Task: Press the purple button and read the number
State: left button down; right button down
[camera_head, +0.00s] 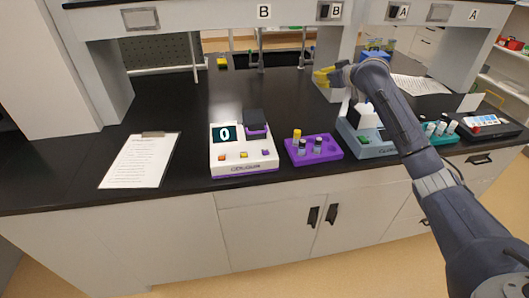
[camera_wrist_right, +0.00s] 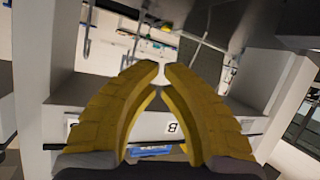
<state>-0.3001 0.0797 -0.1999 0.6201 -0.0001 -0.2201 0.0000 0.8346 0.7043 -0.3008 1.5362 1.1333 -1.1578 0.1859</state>
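A white device with a purple base (camera_head: 245,171) stands on the black bench, left of the picture's middle. Its dark display (camera_head: 224,133) reads 0. My right gripper (camera_head: 321,77), with yellow fingers, is well behind and right of the device, raised near the shelf post. In the wrist view its fingertips (camera_wrist_right: 161,68) nearly meet, with nothing between them. My left gripper is out of view.
A purple rack (camera_head: 325,155) with small vials stands right of the device. A blue-grey device (camera_head: 375,149), partly behind my right arm, and a teal rack (camera_head: 440,138) follow further right. A clipboard (camera_head: 140,162) lies at left. An overhead shelf spans the bench.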

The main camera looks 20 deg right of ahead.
jog(key=s+a+f+n+g+y, duration=0.1)
jog(key=s+a+n+g, duration=0.15)
jog(key=a, duration=0.55)
jog(key=s+a+f+n+g+y, duration=0.15)
jog(key=a+n, duration=0.25)
jog(key=a, duration=0.5)
jog(key=n+g, duration=0.3)
jog(key=n, duration=0.2)
send_over(257, 149)
jog(key=s+d, duration=0.1)
jog(key=s, duration=0.1)
notch_tip(257, 149, down, 4)
jog(key=shift+w+d+r+h, duration=0.1)
jog(key=shift+w+r+h, duration=0.1)
jog(key=shift+h, duration=0.25)
jog(key=shift+f, duration=0.2)
jog(key=shift+f, duration=4.25)
jog(key=shift+f, duration=0.85)
jog(key=shift+r, duration=0.85)
